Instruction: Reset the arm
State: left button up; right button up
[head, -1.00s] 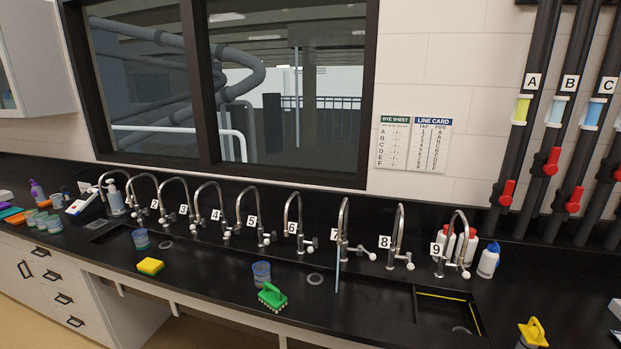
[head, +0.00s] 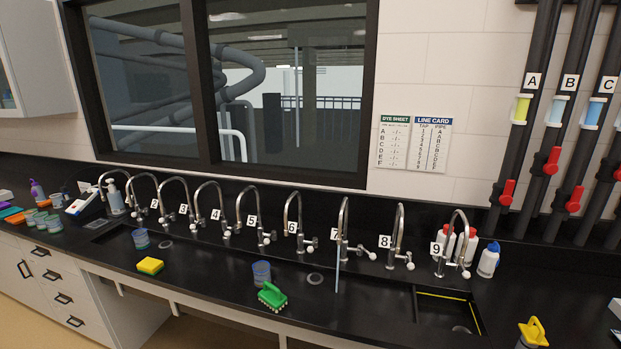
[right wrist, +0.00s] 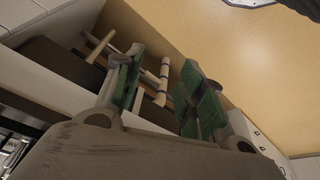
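My right gripper (right wrist: 160,88) shows in the right wrist view. Its two green-padded fingers stand apart, with nothing held between them. Behind the fingers, pale pipes (right wrist: 165,75) show in a dark space. Neither arm shows in the head view, and my left gripper is in no view.
Along the black counter (head: 400,330) stands a row of numbered taps; a thin pale-blue line hangs below tap 7 (head: 344,225). A blue cup (head: 261,272), green brush (head: 272,296) and yellow sponge (head: 150,266) sit near the front. Lettered pipes (head: 545,110) with red valves rise at right.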

jog(key=s+f+g+b, duration=0.1)
jog(key=s+f, duration=0.1)
jog(key=f, duration=1.3)
jog(key=s+f, duration=0.3)
jog(key=f, duration=1.2)
jog(key=s+d+f, duration=0.2)
jog(key=s+f, duration=0.8)
jog(key=s+d+f+g+b, duration=0.1)
jog(key=s+d+f, duration=0.1)
jog(key=s+f, duration=0.8)
jog(key=shift+s+d+b, duration=0.15)
jog(key=shift+s+b, duration=0.15)
jog(key=shift+s, duration=0.3)
jog(key=shift+c, duration=0.3)
